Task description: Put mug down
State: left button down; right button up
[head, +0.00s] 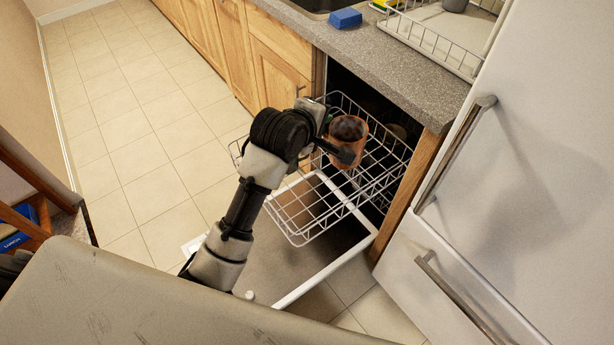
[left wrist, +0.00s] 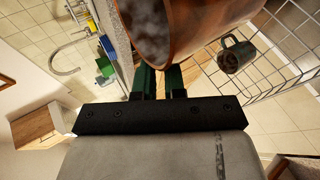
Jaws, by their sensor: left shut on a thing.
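An orange-brown mug (head: 348,132) with a dark, mottled inside is held above the pulled-out wire dishwasher rack (head: 290,222), near its back left part. My left gripper (head: 334,140) is shut on the mug. In the left wrist view the mug (left wrist: 205,22) is large and close, cut off by the top edge, just beyond the fingers of my gripper (left wrist: 160,80). I cannot tell whether the mug's base touches the rack. My right gripper is not in view.
A dark grey-green mug (left wrist: 236,55) shows against the wire rack in the left wrist view. The dishwasher door (head: 335,270) is folded down. The counter (head: 385,70) holds a blue block (head: 345,18) and a dish rack (head: 430,40). A fridge (head: 535,150) stands at right.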

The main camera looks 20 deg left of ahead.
pick_arm(q)
jog(key=w+d+f+m+h+b, duration=0.1)
jog(key=w+f+b, duration=0.3)
jog(key=f+b, duration=0.3)
jog(key=w+d+f+m+b, duration=0.15)
jog(key=w+f+b, duration=0.3)
jog(key=f, duration=0.45)
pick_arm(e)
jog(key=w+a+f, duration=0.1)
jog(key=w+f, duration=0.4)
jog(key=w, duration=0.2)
pick_arm(q)
jog(key=shift+n+g, duration=0.35)
jog(key=shift+g, duration=0.05)
jog(key=a+f+b, duration=0.1)
jog(key=a+f, duration=0.2)
jog(key=s+a+f+b, duration=0.1)
jog(key=a+f+b, duration=0.1)
jog(key=a+f, duration=0.2)
jog(key=a+f+b, duration=0.1)
jog(key=a+f, duration=0.3)
jog(key=shift+s+a+f+b, duration=0.15)
jog(key=shift+s+b, duration=0.05)
jog(key=shift+b, duration=0.15)
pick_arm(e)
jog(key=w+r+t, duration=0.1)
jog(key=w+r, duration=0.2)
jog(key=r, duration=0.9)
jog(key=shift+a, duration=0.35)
